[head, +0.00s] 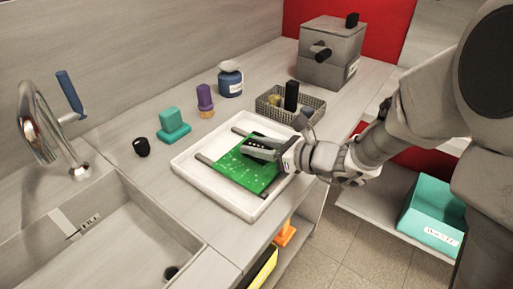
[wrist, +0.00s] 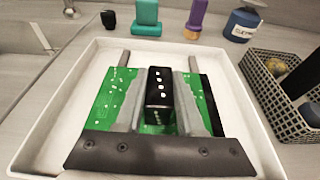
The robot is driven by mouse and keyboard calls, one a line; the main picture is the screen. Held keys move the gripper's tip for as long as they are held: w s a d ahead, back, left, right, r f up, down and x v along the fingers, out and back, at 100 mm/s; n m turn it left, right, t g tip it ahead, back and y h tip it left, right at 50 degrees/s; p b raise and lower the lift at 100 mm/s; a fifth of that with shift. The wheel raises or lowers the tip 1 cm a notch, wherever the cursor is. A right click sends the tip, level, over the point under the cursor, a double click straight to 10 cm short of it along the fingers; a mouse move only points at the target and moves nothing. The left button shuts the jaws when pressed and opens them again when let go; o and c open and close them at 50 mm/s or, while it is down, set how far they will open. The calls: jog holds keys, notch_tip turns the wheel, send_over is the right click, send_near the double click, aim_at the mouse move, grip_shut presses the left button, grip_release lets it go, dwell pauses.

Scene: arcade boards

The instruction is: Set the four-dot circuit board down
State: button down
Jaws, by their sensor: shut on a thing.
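The green circuit board (head: 248,170) is in the white tray (head: 190,178), over two dark grey rails. In the wrist view the board (wrist: 104,98) carries a black block with a row of four white dots (wrist: 159,87). My gripper (head: 262,150) reaches in from the right and is shut on this block; in the wrist view its fingers stand on both sides of the block. The board looks level and low in the tray. I cannot tell whether it fully rests on the rails. My gripper hides part of the board.
A blue jar (head: 230,83), purple brush (head: 205,98), teal stamp-like block (head: 173,126) and black cup (head: 141,147) stand behind and left. A sink (head: 110,235) lies left; a grey machine (head: 328,58) stands at the back.

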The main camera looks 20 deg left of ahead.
jog(key=shift+f, duration=0.1)
jog(key=c, duration=0.5)
grip_release()
